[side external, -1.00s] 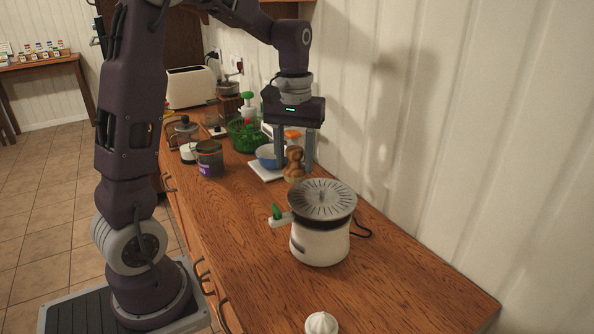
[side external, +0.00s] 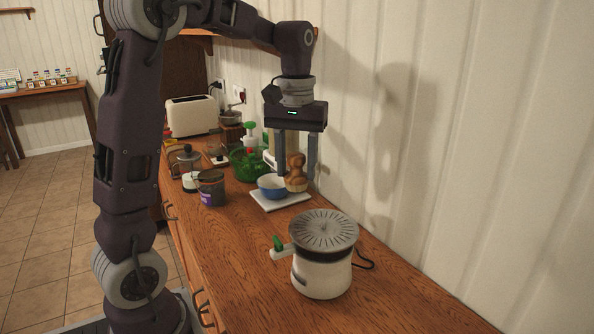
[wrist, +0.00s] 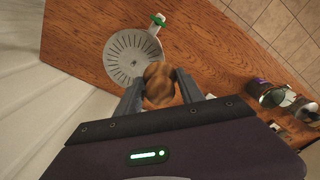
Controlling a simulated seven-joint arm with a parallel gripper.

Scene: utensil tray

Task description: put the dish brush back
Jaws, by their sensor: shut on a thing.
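The wooden thing that I take for the dish brush (side external: 296,172) has a rounded, waisted brown shape. It is upright between the two fingers of my gripper (side external: 297,172), which is shut on it. In the wrist view the brush (wrist: 159,83) shows end-on as a brown blur between the fingertips. Bristles are not distinguishable.
A white appliance with a grey slotted lid (side external: 322,232) stands nearer the camera. A dark tin (side external: 211,190), a green basket (side external: 243,165) and a toaster (side external: 192,116) stand farther back. The wall (side external: 430,170) is close on the right. The front counter is clear on the left.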

